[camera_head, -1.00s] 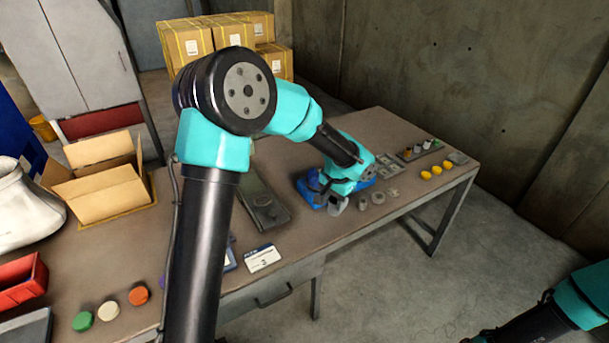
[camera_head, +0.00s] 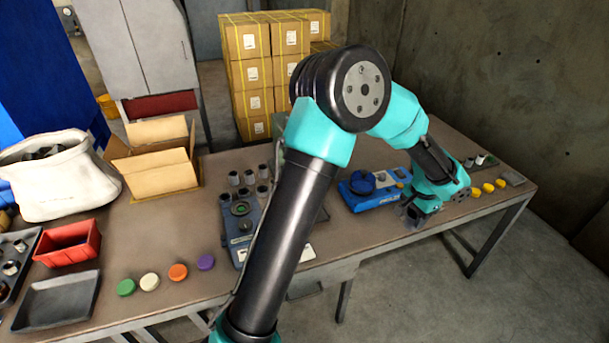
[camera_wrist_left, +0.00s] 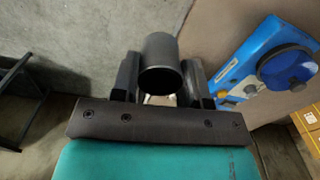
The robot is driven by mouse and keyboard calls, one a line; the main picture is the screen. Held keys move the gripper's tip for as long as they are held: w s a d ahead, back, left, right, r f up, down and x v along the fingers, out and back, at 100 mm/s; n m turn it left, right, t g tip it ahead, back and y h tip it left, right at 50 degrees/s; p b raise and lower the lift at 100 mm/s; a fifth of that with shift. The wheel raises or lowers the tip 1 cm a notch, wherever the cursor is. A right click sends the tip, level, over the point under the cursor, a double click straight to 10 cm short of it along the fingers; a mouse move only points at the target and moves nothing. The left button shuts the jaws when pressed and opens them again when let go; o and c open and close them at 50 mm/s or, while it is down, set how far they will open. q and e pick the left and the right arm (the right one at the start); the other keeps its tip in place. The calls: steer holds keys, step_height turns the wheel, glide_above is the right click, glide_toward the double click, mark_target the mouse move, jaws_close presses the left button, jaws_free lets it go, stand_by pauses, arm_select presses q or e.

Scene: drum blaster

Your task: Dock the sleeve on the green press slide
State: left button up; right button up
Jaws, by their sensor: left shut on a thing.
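My left gripper (camera_head: 408,216) is over the front edge of the bench, in front of the blue device. In the left wrist view it is shut on a dark grey hollow sleeve (camera_wrist_left: 160,62), whose open round end shows between the fingers. In the head view the sleeve is mostly hidden by the gripper. A blue-grey fixture (camera_head: 241,253) with a dark round part and green in its middle (camera_head: 240,208) stands left of my left upper arm, which partly covers it. I cannot tell for sure whether this is the green press slide. My right gripper is out of view.
A blue device (camera_head: 372,190) stands behind the gripper and also shows in the left wrist view (camera_wrist_left: 240,62). Several dark cylinders stand behind the fixture. Coloured caps, a red bin (camera_head: 67,243), a black tray (camera_head: 57,301) and an open carton (camera_head: 160,172) are on the left.

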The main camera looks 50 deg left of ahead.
arm_select(q)
steer(key=s+a+f+n, duration=0.1)
steer(key=s+a, duration=0.1)
steer(key=a, duration=1.1)
steer(key=s+a+f+n, duration=0.1)
steer(key=s+a, duration=0.1)
steer(key=a, duration=1)
steer(key=s+a+f+n, duration=0.1)
steer(key=s+a+f, duration=0.1)
steer(key=a, duration=1.1)
steer(key=shift+s+a, duration=0.3)
steer(key=shift+s, duration=0.05)
steer(key=shift+f, duration=0.25)
steer(key=shift+f, duration=2.75)
steer(key=shift+f, duration=0.6)
steer(key=o, duration=0.9)
